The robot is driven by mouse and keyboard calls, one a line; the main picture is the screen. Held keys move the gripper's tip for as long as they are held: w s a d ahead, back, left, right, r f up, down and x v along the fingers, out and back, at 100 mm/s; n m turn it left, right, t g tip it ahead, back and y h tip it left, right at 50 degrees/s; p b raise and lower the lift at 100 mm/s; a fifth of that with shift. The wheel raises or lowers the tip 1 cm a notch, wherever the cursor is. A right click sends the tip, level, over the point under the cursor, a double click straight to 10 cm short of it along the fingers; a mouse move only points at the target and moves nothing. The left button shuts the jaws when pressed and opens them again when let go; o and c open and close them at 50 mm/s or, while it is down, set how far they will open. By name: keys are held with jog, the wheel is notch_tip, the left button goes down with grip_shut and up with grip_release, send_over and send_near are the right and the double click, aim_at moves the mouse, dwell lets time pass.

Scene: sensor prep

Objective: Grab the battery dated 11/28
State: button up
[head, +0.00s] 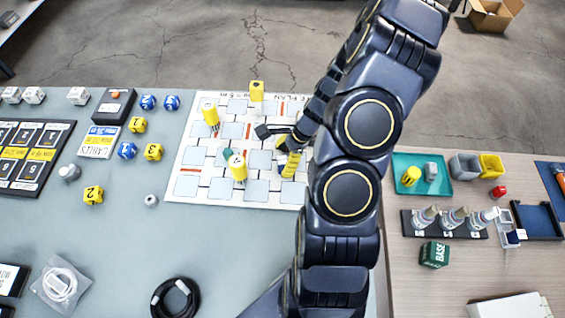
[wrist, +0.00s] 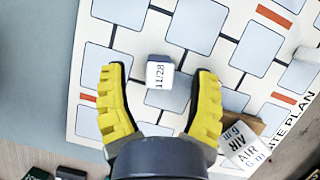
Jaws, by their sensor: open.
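My gripper (wrist: 160,80) is open, with one yellow-padded finger on each side of the battery. Visible gaps separate both fingers from it. In the head view my gripper (head: 276,143) is low over the middle right of the board, and I cannot make out the battery there.
A white block marked AIR 6 m (wrist: 243,146) is close beside the right finger in the wrist view. Yellow devices (head: 211,115), (head: 257,91), (head: 238,167) stand on the board. Numbered blue and yellow cubes (head: 153,151) lie to the left. A teal tray (head: 421,188) is at right.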

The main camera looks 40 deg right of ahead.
aim_at(283, 159)
jog(key=shift+x, duration=1.55)
grip_shut()
